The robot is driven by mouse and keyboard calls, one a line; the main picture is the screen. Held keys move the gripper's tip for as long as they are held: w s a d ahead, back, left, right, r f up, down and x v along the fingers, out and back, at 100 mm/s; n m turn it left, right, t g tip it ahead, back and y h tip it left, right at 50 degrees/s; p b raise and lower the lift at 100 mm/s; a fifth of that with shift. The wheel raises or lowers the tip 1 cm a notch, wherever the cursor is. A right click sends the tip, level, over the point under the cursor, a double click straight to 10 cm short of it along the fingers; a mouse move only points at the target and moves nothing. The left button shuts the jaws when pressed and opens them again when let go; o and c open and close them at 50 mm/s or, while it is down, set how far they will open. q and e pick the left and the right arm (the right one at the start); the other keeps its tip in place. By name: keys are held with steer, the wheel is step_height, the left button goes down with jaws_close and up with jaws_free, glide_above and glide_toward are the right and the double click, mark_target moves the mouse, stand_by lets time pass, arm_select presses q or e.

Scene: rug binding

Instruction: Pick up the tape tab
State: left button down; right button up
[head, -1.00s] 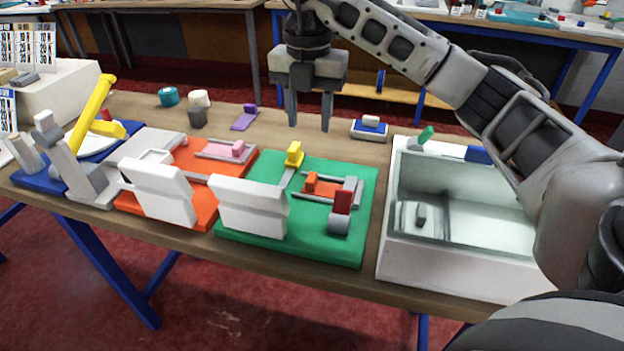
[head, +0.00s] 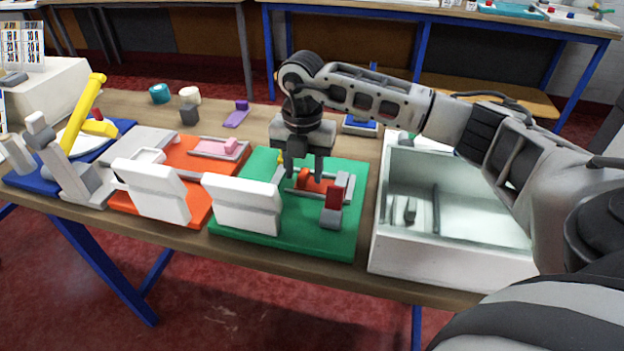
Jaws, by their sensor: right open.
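The green board (head: 338,244) lies on the table in the middle of the head view. On it are an orange block (head: 305,178) in a grey frame, a red block (head: 334,197) on a grey piece, and a yellow tab (head: 281,159), mostly hidden behind my gripper. I cannot tell for sure which of these is the tape tab. My right gripper (head: 304,171) is open, pointing down over the back part of the green board, near the yellow tab and orange block. Nothing shows between its fingers. My left gripper is out of view.
A white panel (head: 241,205) stands at the green board's front left. An orange board (head: 199,188) with a pink block (head: 230,145) lies to its left. A white open-topped bin (head: 440,262) stands to the right.

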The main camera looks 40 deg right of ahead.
steer(key=shift+c, duration=0.3)
jaws_close()
steer(key=shift+r, duration=0.1)
